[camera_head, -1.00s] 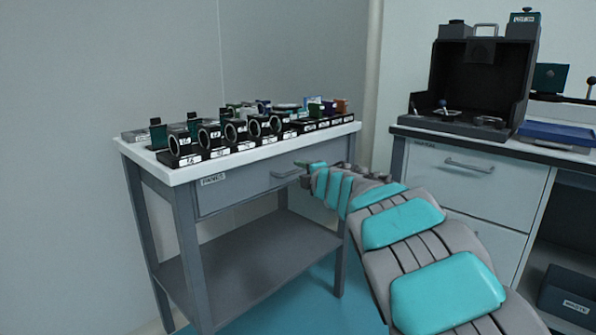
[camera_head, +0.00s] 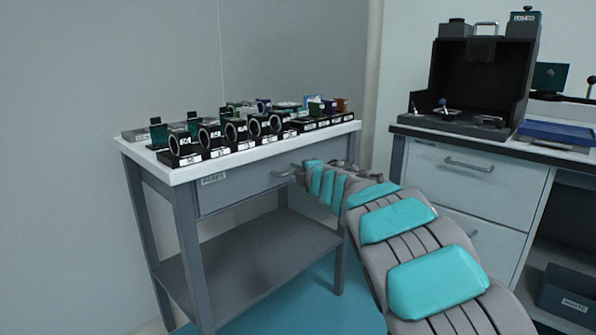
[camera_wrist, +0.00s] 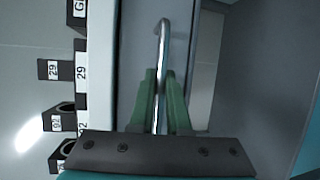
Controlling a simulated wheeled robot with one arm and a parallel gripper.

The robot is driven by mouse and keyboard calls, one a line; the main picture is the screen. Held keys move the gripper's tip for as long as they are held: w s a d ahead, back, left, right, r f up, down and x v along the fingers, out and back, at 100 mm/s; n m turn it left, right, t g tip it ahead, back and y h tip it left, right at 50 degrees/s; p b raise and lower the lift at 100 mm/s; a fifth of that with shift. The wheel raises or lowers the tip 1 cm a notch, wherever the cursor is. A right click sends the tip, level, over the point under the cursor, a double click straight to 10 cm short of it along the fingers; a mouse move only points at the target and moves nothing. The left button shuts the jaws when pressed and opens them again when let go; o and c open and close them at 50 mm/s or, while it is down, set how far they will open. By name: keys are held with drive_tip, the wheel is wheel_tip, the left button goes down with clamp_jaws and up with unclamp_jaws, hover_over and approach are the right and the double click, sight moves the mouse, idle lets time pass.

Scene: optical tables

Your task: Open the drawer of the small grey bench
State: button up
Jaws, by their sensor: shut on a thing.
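The small grey bench (camera_head: 190,230) stands at the left in the head view, with a white top. Its drawer (camera_head: 235,187) is a grey front under the top, with a label at its left and a metal bar handle (camera_head: 284,173); the drawer looks closed. In the wrist view the handle (camera_wrist: 163,45) runs lengthwise up the drawer front (camera_wrist: 136,45). My gripper (camera_wrist: 163,80) has its two green fingers on either side of the handle, shut on it. In the head view my arm hides most of the gripper and the drawer's right end.
Several labelled optics mounts (camera_head: 230,132) crowd the bench top, close above the drawer. The bench has an open lower shelf (camera_head: 250,255). At the right stands a cabinet (camera_head: 470,185) with drawers, carrying a dark open enclosure (camera_head: 480,80) and a blue tray (camera_head: 555,135).

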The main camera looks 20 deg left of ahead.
clamp_jaws()
idle(0.8)
drive_tip(key=shift+d+f, duration=0.1)
drive_tip(key=s+d, duration=0.5)
drive_tip(key=d, duration=0.6)
drive_tip(key=s+d, duration=0.4)
drive_tip(key=d, duration=0.8)
drive_tip(key=shift+s+b, duration=0.35)
drive_tip(key=o, duration=0.6)
unclamp_jaws()
drive_tip(key=shift+d, duration=0.1)
